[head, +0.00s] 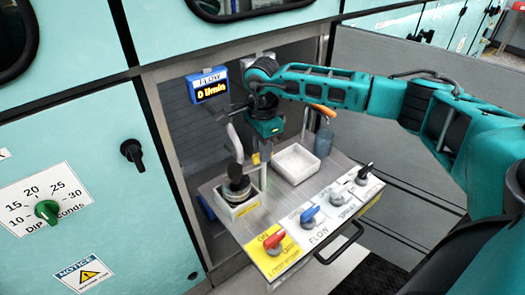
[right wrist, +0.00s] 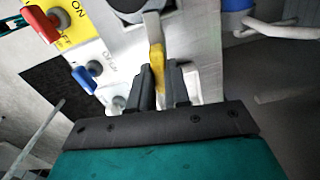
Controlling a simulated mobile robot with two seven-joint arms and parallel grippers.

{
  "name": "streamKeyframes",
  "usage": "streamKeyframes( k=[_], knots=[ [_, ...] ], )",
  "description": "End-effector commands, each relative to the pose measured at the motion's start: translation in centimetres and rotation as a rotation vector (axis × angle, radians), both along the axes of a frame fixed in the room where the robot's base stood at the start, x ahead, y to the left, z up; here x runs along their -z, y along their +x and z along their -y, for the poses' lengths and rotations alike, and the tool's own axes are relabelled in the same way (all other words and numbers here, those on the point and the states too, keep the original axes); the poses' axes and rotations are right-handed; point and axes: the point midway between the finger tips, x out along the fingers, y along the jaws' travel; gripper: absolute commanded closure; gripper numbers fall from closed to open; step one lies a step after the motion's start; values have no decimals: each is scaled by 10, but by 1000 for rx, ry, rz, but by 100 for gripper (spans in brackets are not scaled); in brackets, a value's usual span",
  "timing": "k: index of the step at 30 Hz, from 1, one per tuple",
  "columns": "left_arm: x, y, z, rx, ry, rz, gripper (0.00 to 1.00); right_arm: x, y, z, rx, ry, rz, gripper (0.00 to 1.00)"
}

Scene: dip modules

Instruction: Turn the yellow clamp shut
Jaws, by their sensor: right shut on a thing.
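The yellow clamp (right wrist: 157,62) shows in the right wrist view as a narrow yellow piece between the two dark fingers of my right gripper (right wrist: 160,80). The gripper is shut on it. In the head view my right gripper (head: 264,147) points down over the back of the metal tabletop. Only a small bit of yellow shows below it there (head: 256,158), and the rest of the clamp is hidden. My left gripper is not in view.
A white box with a dark round part (head: 243,210) stands left of the gripper, and a white tray (head: 297,178) right of it. A blue-grey container (head: 323,143) stands behind. Red (head: 274,241) and blue (head: 310,215) knobs line the front panel. A flow display (head: 208,87) hangs left.

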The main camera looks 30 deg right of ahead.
Motion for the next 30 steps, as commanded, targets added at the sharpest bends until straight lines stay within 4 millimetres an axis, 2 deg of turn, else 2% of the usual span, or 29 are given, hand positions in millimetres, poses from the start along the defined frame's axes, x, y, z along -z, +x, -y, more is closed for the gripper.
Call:
streamKeyframes(
  k=[9,26,27,30],
  knots=[
    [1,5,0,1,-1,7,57,-1,1,0,-123,1,3,100],
    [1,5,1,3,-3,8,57,-1,1,0,-150,2,3,100],
    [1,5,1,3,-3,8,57,-1,1,0,-150,2,3,79],
    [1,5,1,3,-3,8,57,-1,1,0,-149,1,2,70]
  ],
)
